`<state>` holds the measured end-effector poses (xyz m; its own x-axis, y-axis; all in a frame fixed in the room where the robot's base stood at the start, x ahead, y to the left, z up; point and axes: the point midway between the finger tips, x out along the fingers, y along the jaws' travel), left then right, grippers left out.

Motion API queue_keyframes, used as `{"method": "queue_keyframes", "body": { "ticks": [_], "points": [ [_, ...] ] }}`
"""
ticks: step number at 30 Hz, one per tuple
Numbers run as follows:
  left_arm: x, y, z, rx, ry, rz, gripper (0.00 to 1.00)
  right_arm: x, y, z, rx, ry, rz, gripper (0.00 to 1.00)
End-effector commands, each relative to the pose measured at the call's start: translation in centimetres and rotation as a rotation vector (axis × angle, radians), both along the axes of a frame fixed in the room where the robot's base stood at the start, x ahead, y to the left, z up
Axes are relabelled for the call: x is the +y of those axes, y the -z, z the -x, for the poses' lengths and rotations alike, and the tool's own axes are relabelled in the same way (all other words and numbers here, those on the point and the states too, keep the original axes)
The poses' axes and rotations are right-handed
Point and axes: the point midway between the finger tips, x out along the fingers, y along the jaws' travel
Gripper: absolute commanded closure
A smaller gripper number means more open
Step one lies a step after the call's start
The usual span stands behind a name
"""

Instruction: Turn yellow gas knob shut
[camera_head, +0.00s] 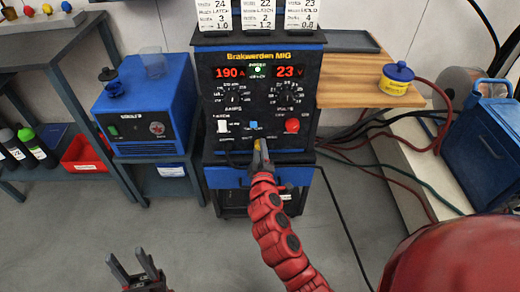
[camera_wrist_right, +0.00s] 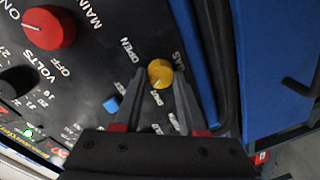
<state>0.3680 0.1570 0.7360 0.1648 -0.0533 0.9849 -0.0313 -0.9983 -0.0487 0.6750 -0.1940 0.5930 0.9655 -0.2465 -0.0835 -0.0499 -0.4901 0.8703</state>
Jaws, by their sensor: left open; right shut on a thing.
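The yellow gas knob (camera_wrist_right: 160,72) is on the black front panel of the welder, with the words OPEN, SHUT and GAS printed around it. A pale mark shows on its lower edge in the right wrist view, on the side of the SHUT lettering. My right gripper (camera_wrist_right: 160,84) has a finger on each side of the knob and is shut on it. In the head view my right gripper (camera_head: 262,150) reaches the lower panel and mostly hides the knob. My left gripper (camera_head: 137,272) is open and empty, low over the floor, away from the welder.
The welder (camera_head: 262,72) also carries a red knob (camera_head: 292,125), a blue switch (camera_head: 253,125) and lit displays. A blue machine (camera_head: 145,115) stands left. A wooden shelf (camera_head: 350,85) holds a yellow-and-blue tub (camera_head: 396,78). Cables run at right; floor is clear at front left.

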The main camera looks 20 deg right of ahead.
Motion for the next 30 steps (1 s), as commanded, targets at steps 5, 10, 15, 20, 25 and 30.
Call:
{"method": "queue_keyframes", "body": {
  "ticks": [5, 10, 15, 20, 25, 30],
  "points": [
    [0.0, -0.43, 0.0, 0.0, 0.0, 0.0, 0.5, 0.17, -0.06, -0.02, 0.04, -0.003, 0.136, 1.0],
    [0.0, -0.7, -0.01, 0.0, 0.0, 0.0, 0.5, 0.24, -0.08, -0.04, 0.068, -0.004, 0.236, 1.0],
    [0.0, -0.88, 0.0, 0.0, 0.0, 0.0, 0.5, 0.28, -0.09, -0.05, 0.085, -0.004, 0.303, 1.0],
    [0.0, -0.96, -0.01, 0.0, 0.0, 0.0, 0.5, 0.22, -0.03, -0.04, 0.097, -0.003, 0.338, 1.0],
    [0.0, -0.98, 0.0, 0.0, 0.0, 0.0, 0.5, 0.2, 0.01, -0.04, 0.101, -0.001, 0.35, 1.0],
    [0.0, -0.98, 0.0, 0.0, 0.0, 0.0, 0.5, 0.18, 0.04, -0.03, 0.102, -0.002, 0.352, 1.0]
  ]
}}
